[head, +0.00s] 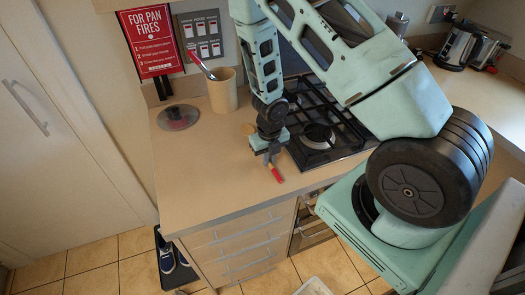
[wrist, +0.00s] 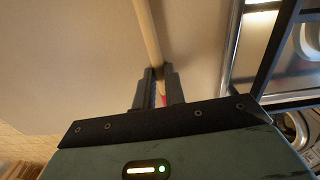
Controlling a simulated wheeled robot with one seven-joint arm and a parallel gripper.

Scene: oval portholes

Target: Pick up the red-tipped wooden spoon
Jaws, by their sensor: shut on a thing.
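The red-tipped wooden spoon lies along the beige counter (head: 215,165) or just above it; I cannot tell which. Its red tip (head: 277,175) shows in front of my gripper (head: 269,154) in the head view, and its round wooden end (head: 247,129) shows behind. In the wrist view, the wooden handle (wrist: 148,32) runs up from between the two fingers of my gripper (wrist: 160,76), with a bit of red between them. My gripper is shut on the spoon. The part of the handle beneath the gripper is hidden in the head view.
A black gas hob (head: 325,130) is close on the right. A tan crock (head: 222,92) holding a red-ended utensil (head: 203,68) stands behind, with a round lid (head: 178,117) to its left. The counter's front left is clear. A kettle (head: 456,45) stands far right.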

